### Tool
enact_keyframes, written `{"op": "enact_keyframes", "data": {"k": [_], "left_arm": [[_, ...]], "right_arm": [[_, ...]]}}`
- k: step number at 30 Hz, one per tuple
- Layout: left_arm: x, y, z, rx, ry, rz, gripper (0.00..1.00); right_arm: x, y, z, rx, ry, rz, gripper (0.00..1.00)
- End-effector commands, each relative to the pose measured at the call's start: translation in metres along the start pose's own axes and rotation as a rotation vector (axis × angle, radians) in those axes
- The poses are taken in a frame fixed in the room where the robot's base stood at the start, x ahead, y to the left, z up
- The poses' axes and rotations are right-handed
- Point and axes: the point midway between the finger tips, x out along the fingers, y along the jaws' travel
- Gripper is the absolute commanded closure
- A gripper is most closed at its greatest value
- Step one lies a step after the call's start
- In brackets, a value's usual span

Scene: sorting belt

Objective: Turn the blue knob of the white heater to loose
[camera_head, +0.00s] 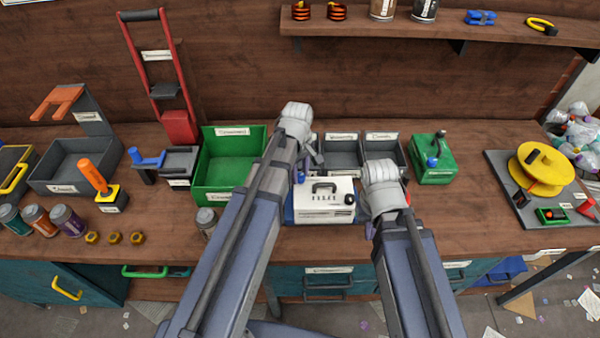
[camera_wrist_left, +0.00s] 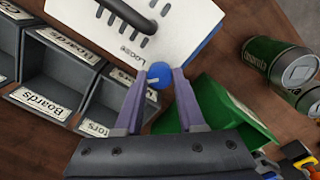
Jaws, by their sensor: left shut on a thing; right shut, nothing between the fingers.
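The white heater (camera_head: 322,213) with a dark top handle stands at the middle of the bench on a blue base. Its blue knob (camera_head: 300,177) is at the left end; the left wrist view shows it too (camera_wrist_left: 158,74), with a pale mark on its face and the word "Loose" printed on the white panel beside it. My left gripper (camera_wrist_left: 158,82) is shut on the knob, one finger on each side. My right gripper (camera_head: 385,205) is right of the heater, shut and empty, its fingertips mostly hidden by my own wrist.
A green bin (camera_head: 228,190) stands left of the heater. Grey labelled bins (camera_head: 342,150) are behind it, and a green device (camera_head: 433,165) is to the right. A can (camera_head: 206,220) stands near the front edge, by my left arm.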

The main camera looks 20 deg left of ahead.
Motion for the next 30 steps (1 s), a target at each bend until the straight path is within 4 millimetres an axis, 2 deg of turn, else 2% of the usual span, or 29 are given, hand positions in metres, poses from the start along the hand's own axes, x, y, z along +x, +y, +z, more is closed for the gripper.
{"op": "enact_keyframes", "data": {"k": [12, 13, 15, 21, 30], "left_arm": [[0.0001, -0.0001, 0.0002, -0.006, 0.000, 0.000, 1.00], [0.0001, -0.0001, 0.0002, -0.006, 0.000, 0.000, 0.61], [0.0001, -0.0001, 0.0002, -0.006, 0.000, 0.000, 0.53], [0.0001, -0.0001, 0.0001, -0.005, 0.000, 0.000, 0.31], [-0.0012, 0.0000, 0.0000, -0.005, 0.000, 0.000, 0.31]], "right_arm": [[0.0001, 0.0000, 0.0000, 0.000, 0.000, 0.000, 1.00], [0.0001, 0.0000, 0.0000, 0.000, 0.000, 0.000, 1.00], [0.0001, 0.0000, 0.0000, 0.000, 0.000, 0.000, 1.00], [0.0001, 0.0000, 0.0000, 0.000, 0.000, 0.000, 1.00], [-0.0012, 0.0001, 0.0001, 0.000, 0.000, 0.000, 1.00]]}}
